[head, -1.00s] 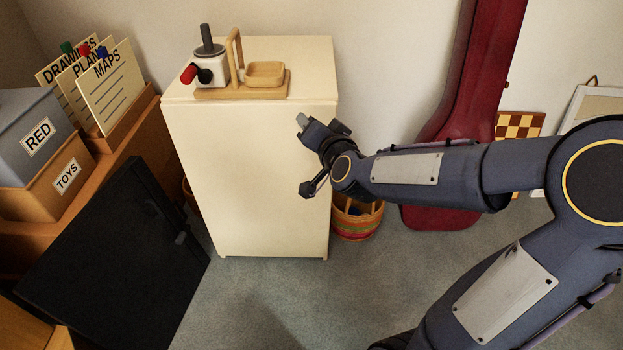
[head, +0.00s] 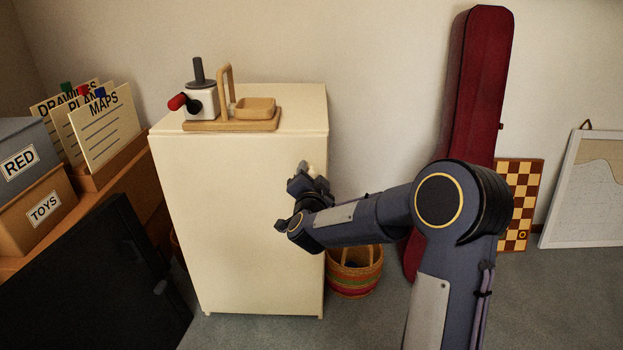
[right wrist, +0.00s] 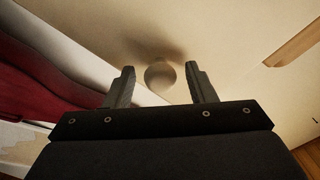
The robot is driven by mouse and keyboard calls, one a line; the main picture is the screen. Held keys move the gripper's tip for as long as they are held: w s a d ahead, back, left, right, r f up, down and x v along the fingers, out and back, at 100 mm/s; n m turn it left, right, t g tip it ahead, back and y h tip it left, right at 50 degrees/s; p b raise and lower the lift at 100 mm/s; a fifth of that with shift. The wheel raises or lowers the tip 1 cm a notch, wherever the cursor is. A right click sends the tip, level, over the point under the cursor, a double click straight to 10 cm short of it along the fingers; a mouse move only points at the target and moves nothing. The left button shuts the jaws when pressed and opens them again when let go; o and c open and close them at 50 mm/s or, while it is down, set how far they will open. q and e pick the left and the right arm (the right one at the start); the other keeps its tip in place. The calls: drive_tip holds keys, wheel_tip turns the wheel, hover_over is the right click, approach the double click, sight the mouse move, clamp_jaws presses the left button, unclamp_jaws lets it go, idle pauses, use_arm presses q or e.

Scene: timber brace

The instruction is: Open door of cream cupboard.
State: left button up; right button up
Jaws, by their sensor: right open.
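The cream cupboard (head: 235,225) stands against the wall with its front door shut. A small round cream knob (right wrist: 160,75) shows in the right wrist view, between my right gripper's fingertips and a little beyond them. In the head view the knob (head: 310,171) is partly hidden behind the gripper. My right gripper (head: 300,190) is at the upper right of the cupboard front. It is open, with one finger on each side of the knob (right wrist: 160,85), and I cannot tell whether either touches it. My left gripper is not in view.
A wooden stand with a white grinder-like toy (head: 202,103) sits on the cupboard top. A woven basket (head: 355,275) stands to its right. A dark open panel (head: 100,285) is at lower left. A red case (head: 480,90) leans behind my arm.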

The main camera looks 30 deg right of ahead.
drive_tip(key=shift+w+d, duration=0.15)
drive_tip(key=shift+w, duration=0.1)
clamp_jaws()
